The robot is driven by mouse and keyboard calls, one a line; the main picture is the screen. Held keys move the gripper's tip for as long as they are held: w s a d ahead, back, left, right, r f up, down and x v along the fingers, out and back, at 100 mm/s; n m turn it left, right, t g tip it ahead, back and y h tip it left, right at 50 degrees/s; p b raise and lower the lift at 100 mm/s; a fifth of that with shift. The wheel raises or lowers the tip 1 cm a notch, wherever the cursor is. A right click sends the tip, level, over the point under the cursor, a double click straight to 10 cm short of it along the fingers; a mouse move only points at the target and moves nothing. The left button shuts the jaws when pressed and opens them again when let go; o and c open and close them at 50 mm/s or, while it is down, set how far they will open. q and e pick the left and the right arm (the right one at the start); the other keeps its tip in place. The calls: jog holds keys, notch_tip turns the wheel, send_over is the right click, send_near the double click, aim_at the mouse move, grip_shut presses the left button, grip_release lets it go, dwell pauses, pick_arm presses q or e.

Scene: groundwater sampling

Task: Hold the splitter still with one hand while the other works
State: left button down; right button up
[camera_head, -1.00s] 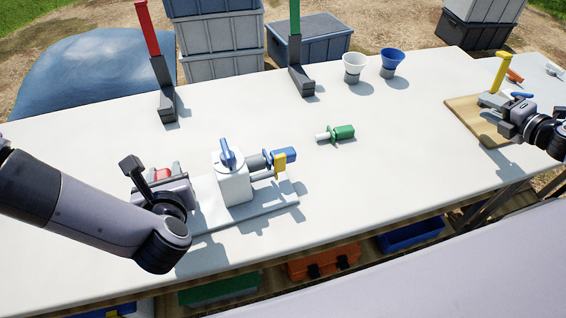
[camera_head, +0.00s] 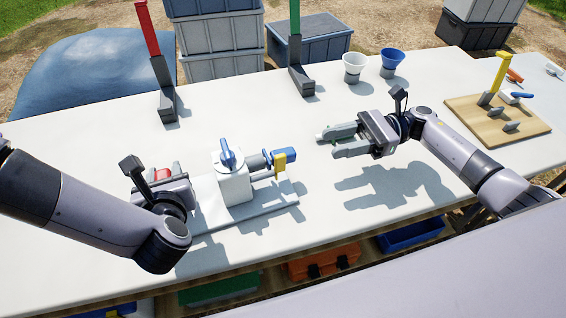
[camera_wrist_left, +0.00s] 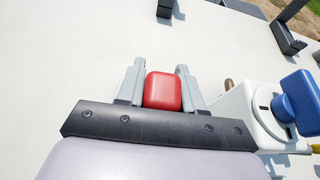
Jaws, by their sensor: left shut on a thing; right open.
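The splitter (camera_head: 236,186) is a white block with a blue lever on top, standing on a pale base plate. Blue and yellow fittings (camera_head: 281,161) stick out on its right side. My left gripper (camera_head: 160,180) is at its left end, shut on a red part (camera_wrist_left: 163,91) that sits between both fingers in the left wrist view. The block and blue lever also show there at the right. My right gripper (camera_head: 332,144) is open, right of the splitter, over the spot of a small green and white connector, which it mostly hides.
A white cup (camera_head: 353,67) and a blue cup (camera_head: 392,62) stand at the back. Red (camera_head: 148,30) and green (camera_head: 295,40) uprights stand at the far edge. A wooden board (camera_head: 530,132) with a yellow post lies right. The table's front middle is clear.

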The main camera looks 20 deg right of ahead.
aim_at(286, 159)
jog(key=shift+n+g, duration=0.8)
jog(key=shift+n, duration=0.1)
jog(key=shift+s+a+r, duration=0.1)
jog(key=shift+s+a, duration=0.15)
jog(key=shift+a, duration=1.6)
jog(key=shift+s+a+r, duration=0.1)
jog(key=shift+s+a, duration=0.2)
jog(key=shift+a, duration=1.6)
jog(key=shift+s+a+r, duration=0.1)
jog(key=shift+s+a, duration=0.15)
jog(key=shift+a, duration=1.6)
grip_shut()
